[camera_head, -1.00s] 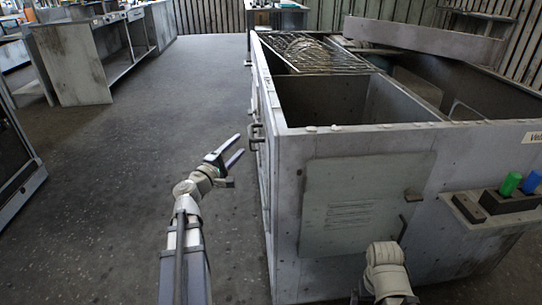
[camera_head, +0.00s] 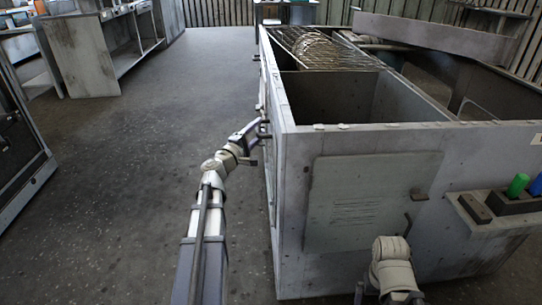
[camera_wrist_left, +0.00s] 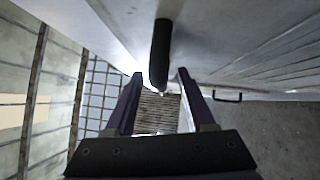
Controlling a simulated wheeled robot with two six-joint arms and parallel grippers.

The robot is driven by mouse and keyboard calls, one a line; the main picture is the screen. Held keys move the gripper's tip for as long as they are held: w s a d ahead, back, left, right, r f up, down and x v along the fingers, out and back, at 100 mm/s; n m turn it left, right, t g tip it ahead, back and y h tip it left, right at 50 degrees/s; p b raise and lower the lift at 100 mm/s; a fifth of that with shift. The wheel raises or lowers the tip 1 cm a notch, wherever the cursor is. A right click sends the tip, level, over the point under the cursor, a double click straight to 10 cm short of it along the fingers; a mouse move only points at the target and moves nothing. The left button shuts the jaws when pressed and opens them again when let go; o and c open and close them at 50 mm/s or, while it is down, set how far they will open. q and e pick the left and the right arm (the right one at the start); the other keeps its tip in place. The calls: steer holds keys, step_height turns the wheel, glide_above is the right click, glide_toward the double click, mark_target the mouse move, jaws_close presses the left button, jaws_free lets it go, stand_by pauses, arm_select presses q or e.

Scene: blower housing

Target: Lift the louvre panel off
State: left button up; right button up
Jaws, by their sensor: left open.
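The grey housing (camera_head: 295,235) stands at the right in the head view. My left gripper (camera_head: 260,130) is at its left side wall, by a dark handle. In the left wrist view, the gripper (camera_wrist_left: 160,76) is open, with the dark handle (camera_wrist_left: 160,45) reaching between its fingertips. The handle stands out from a grey panel (camera_wrist_left: 215,35) with slat lines at the right. A second handle (camera_wrist_left: 228,97) shows farther right. I cannot tell whether the fingers touch the handle. My right gripper is not in view; only part of the right arm shows.
The housing's front has another panel (camera_head: 345,205) with faint louvre lines. A wire grille (camera_head: 318,48) covers the far top opening. A ledge (camera_head: 500,210) holds a green (camera_head: 516,185) and a blue item. The floor (camera_head: 140,140) to the left is clear.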

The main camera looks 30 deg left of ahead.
arm_select(q)
steer(key=shift+w, duration=0.2)
steer(key=shift+c, duration=0.2)
jaws_close()
stand_by(0.4)
